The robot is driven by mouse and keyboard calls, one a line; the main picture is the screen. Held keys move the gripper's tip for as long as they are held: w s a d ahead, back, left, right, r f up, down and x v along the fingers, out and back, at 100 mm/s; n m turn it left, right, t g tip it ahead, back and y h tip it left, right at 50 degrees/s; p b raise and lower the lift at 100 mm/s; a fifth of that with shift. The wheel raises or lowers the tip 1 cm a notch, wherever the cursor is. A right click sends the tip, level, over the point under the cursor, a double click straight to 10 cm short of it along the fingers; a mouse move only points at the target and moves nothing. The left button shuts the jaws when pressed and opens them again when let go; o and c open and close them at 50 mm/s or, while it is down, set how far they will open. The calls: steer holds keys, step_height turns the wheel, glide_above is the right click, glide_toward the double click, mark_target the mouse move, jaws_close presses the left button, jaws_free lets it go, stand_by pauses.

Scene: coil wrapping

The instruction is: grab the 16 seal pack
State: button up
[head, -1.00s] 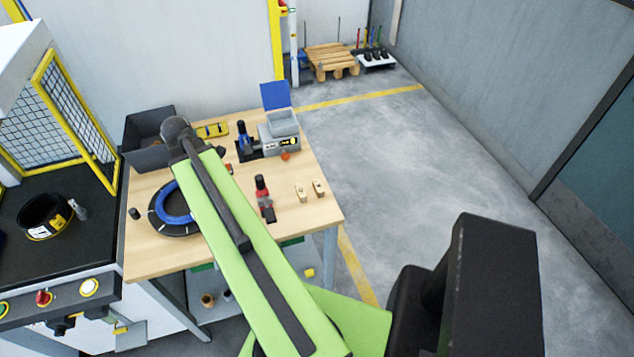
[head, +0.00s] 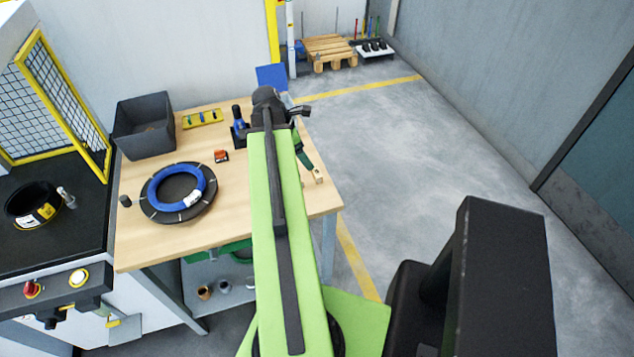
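A small tan block (head: 318,176), which may be a seal pack, stands near the right edge of the wooden table (head: 225,235). Its marking is too small to read. A small orange-red item (head: 221,156) lies mid-table, and I cannot tell what it is. My green arm reaches over the right part of the table and hides what lies beneath. The end of my arm is above the table's right side. A dark green part beside it reaches toward the tan block. My gripper's fingertips cannot be made out, so its opening is unclear.
Behind are a grey bin (head: 145,140), a yellow tray (head: 202,118) and a blue-topped tool (head: 238,125). A fenced machine stands at the left. The floor at the right is clear.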

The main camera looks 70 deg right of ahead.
mark_target(316, 171)
steer(key=b+x, duration=0.2)
steer(key=x, duration=0.2)
steer(key=shift+w+f, duration=0.1)
steer(key=shift+f, duration=0.05)
steer(key=b+x, duration=0.5)
steer(key=shift+s+a+f, duration=0.1)
steer(key=shift+s+f, duration=0.05)
steer(key=shift+s, duration=0.2)
steer(key=c, duration=1.6)
